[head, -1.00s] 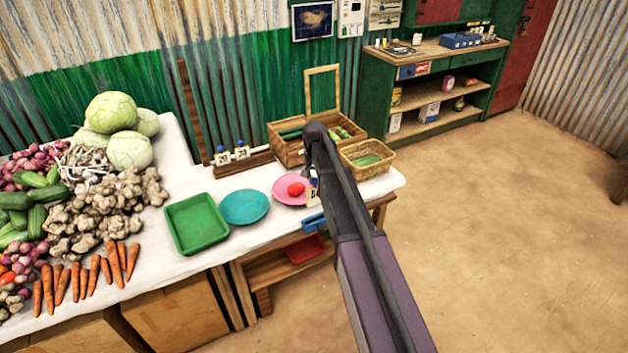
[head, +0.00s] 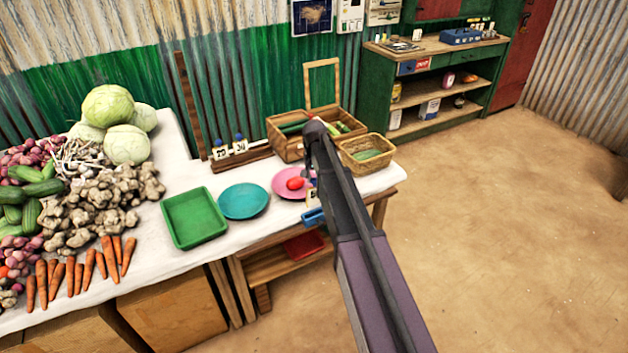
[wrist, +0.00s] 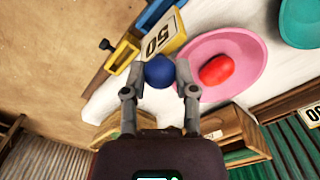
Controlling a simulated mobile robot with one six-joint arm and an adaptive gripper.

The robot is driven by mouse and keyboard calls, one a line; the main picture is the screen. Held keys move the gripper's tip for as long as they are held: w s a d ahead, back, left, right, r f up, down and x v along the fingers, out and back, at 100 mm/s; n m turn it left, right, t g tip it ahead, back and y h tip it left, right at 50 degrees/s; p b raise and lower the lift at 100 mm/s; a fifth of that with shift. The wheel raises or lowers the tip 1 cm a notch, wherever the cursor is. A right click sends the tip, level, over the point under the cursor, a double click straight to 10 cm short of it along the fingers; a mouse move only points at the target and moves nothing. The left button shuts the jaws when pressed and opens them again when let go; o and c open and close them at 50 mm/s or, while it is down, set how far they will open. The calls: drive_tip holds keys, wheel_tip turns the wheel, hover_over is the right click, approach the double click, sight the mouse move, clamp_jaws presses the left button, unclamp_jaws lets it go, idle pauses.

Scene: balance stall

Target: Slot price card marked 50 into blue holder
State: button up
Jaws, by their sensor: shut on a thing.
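My gripper (wrist: 159,78) is shut on the round blue knob (wrist: 158,71) of the price card marked 50 (wrist: 157,43) in the wrist view. The blue holder (wrist: 124,53) lies just beyond the card, which covers its middle; I cannot tell whether the card's edge is inside the slot. In the head view the blue holder (head: 313,217) sits at the table's front edge. A corner of the card (head: 311,196) shows just above it. My arm hides the gripper's fingers there.
A pink plate (head: 284,190) with a red item is close beside the card. A teal plate (head: 243,201) and green tray (head: 194,218) lie left. A wooden rack (head: 240,160) holds other price cards behind. A wicker basket (head: 366,156) stands right of my arm.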

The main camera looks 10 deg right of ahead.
sight(315, 187)
drive_tip(key=shift+f+b, duration=1.15)
drive_tip(key=shift+f, duration=0.15)
drive_tip(key=shift+f+b, duration=0.3)
drive_tip(key=shift+f+b, duration=1.15)
drive_tip(key=shift+f, duration=0.1)
idle(0.4)
